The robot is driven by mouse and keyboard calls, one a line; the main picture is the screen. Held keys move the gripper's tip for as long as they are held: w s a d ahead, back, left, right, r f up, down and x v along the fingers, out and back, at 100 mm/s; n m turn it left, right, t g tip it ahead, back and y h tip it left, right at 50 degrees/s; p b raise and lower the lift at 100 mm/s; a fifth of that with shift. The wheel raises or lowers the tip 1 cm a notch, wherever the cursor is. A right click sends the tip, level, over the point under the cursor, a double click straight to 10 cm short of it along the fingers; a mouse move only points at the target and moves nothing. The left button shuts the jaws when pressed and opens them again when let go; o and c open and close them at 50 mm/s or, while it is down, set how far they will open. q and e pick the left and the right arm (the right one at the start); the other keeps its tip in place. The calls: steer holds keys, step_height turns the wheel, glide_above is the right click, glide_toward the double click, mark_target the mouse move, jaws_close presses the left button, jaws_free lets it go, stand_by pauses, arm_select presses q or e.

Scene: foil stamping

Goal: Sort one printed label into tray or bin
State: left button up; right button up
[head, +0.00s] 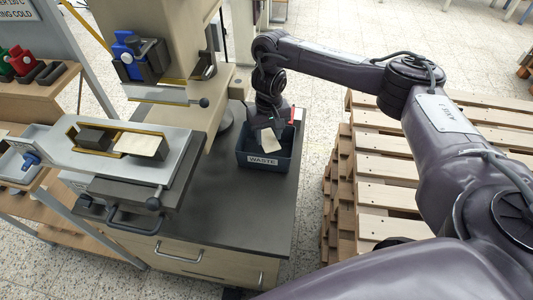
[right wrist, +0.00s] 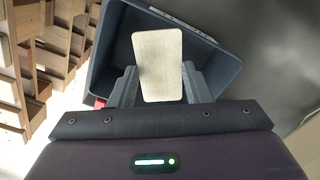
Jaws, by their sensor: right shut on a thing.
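A cream label (head: 270,141) is held in my right gripper (head: 268,129). In the right wrist view, the label (right wrist: 159,55) stands out between the two fingers (right wrist: 160,88). The gripper is shut on it. The dark blue bin marked WASTE (head: 284,161) stands on the grey bench top, and the gripper and label are over its opening. In the right wrist view, the open bin (right wrist: 222,68) lies behind the label. Whether the label touches the bin cannot be told. My left gripper does not show.
A stamping press (head: 160,100) stands to the left of the bin. Its plate (head: 90,156) holds a dark block (head: 94,138) and a cream piece (head: 140,145). Wooden pallets (head: 375,165) are stacked to the right. The front of the bench top (head: 240,215) is clear.

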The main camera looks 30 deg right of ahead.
steer(key=o, duration=1)
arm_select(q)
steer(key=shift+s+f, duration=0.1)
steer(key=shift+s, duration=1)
arm_select(e)
steer(key=shift+r, duration=0.35)
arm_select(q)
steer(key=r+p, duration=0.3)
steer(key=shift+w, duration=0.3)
arm_select(e)
step_height(320, 180, up, 7)
steer(key=shift+r, duration=0.1)
